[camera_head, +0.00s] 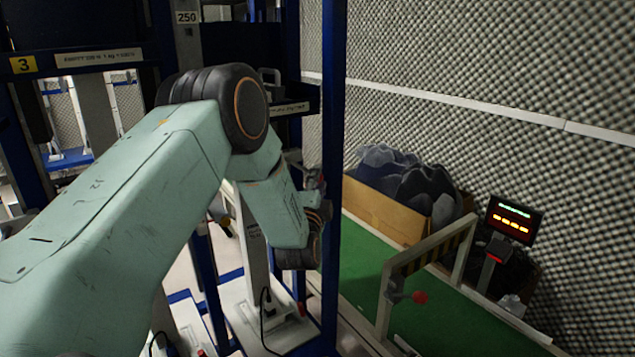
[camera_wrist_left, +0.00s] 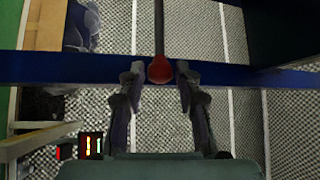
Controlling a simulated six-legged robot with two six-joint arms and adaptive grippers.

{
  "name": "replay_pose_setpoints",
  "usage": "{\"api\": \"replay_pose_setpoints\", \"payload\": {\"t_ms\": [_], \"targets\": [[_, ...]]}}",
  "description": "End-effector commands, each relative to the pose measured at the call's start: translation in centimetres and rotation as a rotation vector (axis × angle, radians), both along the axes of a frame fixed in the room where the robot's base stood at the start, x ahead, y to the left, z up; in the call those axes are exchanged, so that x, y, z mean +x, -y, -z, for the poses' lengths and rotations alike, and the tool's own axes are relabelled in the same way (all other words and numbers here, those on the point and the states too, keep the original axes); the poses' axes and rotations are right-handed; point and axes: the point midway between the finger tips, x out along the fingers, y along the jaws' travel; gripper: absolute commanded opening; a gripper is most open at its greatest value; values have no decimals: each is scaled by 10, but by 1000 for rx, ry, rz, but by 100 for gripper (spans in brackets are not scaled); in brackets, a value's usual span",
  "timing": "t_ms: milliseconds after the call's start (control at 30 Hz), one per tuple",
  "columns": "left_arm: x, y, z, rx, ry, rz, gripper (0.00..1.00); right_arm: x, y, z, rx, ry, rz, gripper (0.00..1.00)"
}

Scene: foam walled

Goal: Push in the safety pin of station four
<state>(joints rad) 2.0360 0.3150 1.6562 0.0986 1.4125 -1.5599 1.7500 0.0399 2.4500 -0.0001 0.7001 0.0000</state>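In the left wrist view a red ball knob (camera_wrist_left: 160,70) sits at the end of a dark rod, in front of a blue beam. I cannot tell for sure whether it is the safety pin of station four. My left gripper (camera_wrist_left: 160,78) is open, with one finger on each side of the knob and a small gap to each. In the head view my left arm reaches in from the left to the blue post, and its gripper (camera_head: 316,190) is mostly hidden. No label for station four is readable. My right gripper is not in view.
A blue post (camera_head: 333,120) stands right beside my left wrist. A yellow sign with a 3 (camera_head: 23,65) is at the upper left. At right are a box of dark lumps (camera_head: 385,212), a grey frame with a red knob (camera_head: 420,297) and a lit display (camera_head: 514,220).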

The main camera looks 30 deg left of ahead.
Motion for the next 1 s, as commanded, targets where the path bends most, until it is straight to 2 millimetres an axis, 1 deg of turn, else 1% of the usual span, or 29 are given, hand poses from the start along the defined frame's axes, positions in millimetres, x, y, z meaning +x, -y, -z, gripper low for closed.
{"api": "replay_pose_setpoints", "payload": {"t_ms": [33, 300, 367, 800, 867, 967, 1000], "targets": [[0, 0, 0, 0, 0, 0, 27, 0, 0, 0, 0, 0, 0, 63], [-1, -1, 0, -1, 1, -3, 4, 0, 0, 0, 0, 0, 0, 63], [-1, -1, 0, -2, 0, -4, 0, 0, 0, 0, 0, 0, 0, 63], [-1, -3, 1, -3, -1, -5, 0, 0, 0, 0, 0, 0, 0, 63], [1, -7, 1, -3, 0, -6, 0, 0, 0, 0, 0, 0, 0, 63], [7, -23, 1, -5, 2, -8, 0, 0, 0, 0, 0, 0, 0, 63], [11, -31, 1, -6, 3, -9, 0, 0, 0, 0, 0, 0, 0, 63]]}}
